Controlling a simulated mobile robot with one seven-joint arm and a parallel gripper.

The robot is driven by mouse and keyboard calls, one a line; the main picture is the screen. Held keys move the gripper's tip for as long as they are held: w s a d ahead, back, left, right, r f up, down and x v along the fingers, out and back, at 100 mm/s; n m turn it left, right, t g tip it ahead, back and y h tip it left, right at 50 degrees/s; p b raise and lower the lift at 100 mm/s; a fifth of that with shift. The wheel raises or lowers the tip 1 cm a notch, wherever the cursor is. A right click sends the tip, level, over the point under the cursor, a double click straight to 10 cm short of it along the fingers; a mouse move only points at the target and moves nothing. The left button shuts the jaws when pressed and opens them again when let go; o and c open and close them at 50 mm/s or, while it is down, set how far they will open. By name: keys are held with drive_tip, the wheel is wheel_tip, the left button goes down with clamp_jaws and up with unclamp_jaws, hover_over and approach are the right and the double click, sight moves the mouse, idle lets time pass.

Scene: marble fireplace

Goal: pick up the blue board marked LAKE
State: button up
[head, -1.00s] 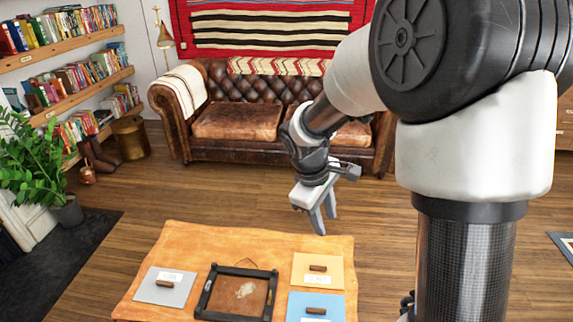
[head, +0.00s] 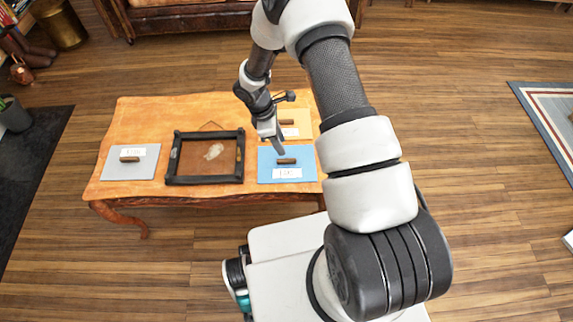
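The blue board (head: 265,167) lies at the front right of the orange wooden table (head: 128,117). It has a brown handle (head: 287,161) in its middle and a white label (head: 287,173) on its front part, whose letters are too small to read surely. My gripper (head: 281,149) points down at the board's back edge, just behind and left of the handle. It appears to be above the board, apart from the handle. Its fingers overlap in this view, so their opening is hidden.
A yellow board (head: 304,117) with a handle lies directly behind the blue one, partly hidden by my arm. A dark-framed tray (head: 205,180) sits left of the blue board. A grey board (head: 115,170) with a handle lies at the table's left.

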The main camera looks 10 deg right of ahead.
sight(286, 160)
drive_tip(key=x, duration=0.3)
drive_tip(key=shift+f, duration=0.15)
drive_tip(key=x, duration=0.1)
drive_tip(key=b+x, duration=0.1)
drive_tip(key=x, duration=0.1)
drive_tip(key=b+x, duration=0.1)
drive_tip(key=shift+s+a+f, duration=0.15)
drive_tip(key=shift+a+f, duration=0.15)
drive_tip(key=shift+f, duration=0.05)
drive_tip(key=shift+d+f, duration=0.15)
drive_tip(key=shift+f, duration=0.25)
clamp_jaws()
